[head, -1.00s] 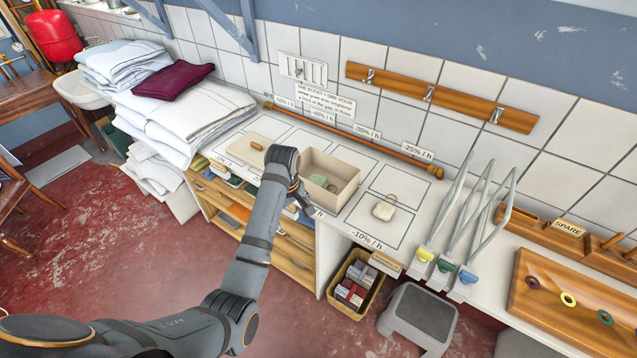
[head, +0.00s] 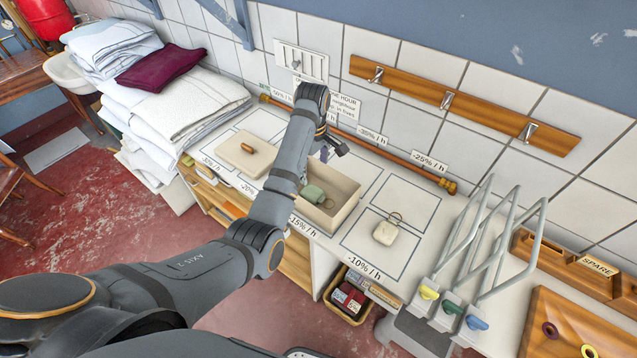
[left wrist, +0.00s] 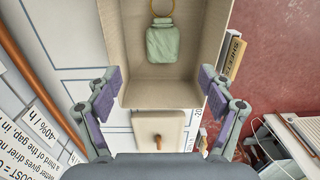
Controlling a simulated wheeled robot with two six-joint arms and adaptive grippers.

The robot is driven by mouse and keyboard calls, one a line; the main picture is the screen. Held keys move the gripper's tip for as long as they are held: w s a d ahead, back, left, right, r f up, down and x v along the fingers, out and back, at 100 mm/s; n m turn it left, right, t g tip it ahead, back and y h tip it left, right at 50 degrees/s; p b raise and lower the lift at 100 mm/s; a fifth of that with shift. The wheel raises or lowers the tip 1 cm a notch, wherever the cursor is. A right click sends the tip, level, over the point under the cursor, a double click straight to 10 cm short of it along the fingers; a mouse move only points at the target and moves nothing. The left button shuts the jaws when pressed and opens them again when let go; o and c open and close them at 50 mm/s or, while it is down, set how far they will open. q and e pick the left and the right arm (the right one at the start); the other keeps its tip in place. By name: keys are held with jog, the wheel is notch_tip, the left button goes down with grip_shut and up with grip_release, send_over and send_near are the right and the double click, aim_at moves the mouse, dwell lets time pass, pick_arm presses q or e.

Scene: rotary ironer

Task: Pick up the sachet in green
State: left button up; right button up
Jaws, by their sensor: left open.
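The green sachet (head: 313,193) lies inside an open beige box (head: 343,211) on the worktop, partly hidden by my left arm. In the left wrist view the sachet (left wrist: 163,42) is a pale green pouch with a yellowish ring at its top, near the middle of the box floor. My left gripper (head: 330,152) is above the box; in the left wrist view its fingers (left wrist: 160,95) are spread wide and empty, with the sachet ahead of and between them, apart from both. My right gripper is not in view.
A cream sachet (head: 387,231) with a ring lies on the worktop right of the box. A beige lid (head: 243,154) with a wooden knob lies to the left. Hinged metal arms (head: 490,240) stand at the right; folded linen (head: 185,105) is stacked at the left.

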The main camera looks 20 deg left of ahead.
aim_at(313, 192)
pick_arm(q)
jog(key=f, duration=0.2)
jog(key=s+f+p, duration=0.1)
jog(key=shift+s+f, duration=0.15)
jog(key=shift+f, duration=0.25)
jog(key=f, duration=0.1)
jog(key=f+p, duration=0.1)
jog(key=shift+w+f, duration=0.3)
jog(key=shift+w, duration=0.05)
notch_tip(313, 192, down, 3)
jog(key=shift+a+r+p, duration=0.1)
jog(key=shift+p, duration=0.25)
jog(key=shift+f, duration=0.45)
jog(key=c, duration=1)
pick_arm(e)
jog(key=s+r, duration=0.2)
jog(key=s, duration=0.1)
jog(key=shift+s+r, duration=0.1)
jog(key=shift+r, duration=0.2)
